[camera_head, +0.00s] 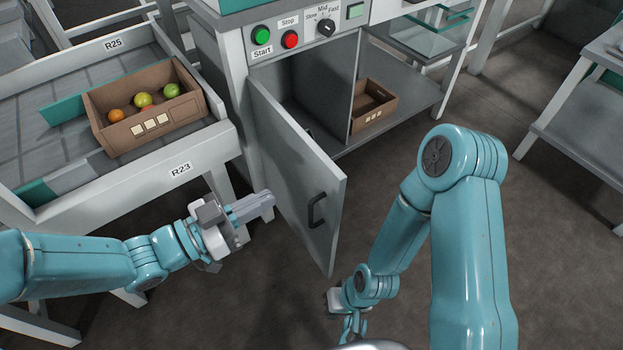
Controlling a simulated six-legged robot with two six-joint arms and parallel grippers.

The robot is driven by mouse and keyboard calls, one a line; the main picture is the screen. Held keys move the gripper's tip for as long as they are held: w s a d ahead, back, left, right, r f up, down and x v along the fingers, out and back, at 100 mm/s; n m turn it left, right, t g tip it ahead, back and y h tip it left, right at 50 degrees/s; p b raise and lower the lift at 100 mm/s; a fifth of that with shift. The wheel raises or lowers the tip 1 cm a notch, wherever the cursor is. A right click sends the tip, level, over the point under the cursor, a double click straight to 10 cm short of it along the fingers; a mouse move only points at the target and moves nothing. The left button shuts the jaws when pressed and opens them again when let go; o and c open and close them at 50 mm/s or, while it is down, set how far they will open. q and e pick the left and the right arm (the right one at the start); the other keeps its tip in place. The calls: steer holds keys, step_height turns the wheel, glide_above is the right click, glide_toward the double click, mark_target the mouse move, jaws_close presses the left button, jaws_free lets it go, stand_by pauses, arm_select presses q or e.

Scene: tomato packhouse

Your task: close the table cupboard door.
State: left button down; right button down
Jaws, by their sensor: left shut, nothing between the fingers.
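The table cupboard door (290,165) is grey and stands open, swung out toward me from the left side of the cupboard opening. Its outer face with the dark handle (316,211) is in view. The cupboard inside (313,84) shows beyond the door's top edge. My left gripper (270,202) is shut and empty, in front of the outer face and left of the handle; whether it touches the door I cannot tell. My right gripper (350,324) is low, right of the door's bottom corner, partly hidden by my own body, and its fingers are unclear.
Start (261,35) and stop (290,39) buttons sit above the opening. A tomato crate (155,135) rests on the bench at left. Floor (535,240) at right is clear.

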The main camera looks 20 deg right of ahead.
mark_target(326, 168)
arm_select(q)
steer(key=b+x, duration=0.2)
steer(key=x, duration=0.8)
steer(key=shift+f, duration=0.2)
steer(key=shift+w+d+r+b, duration=0.15)
steer(key=shift+w+d+b, duration=0.15)
steer(key=shift+d, duration=0.2)
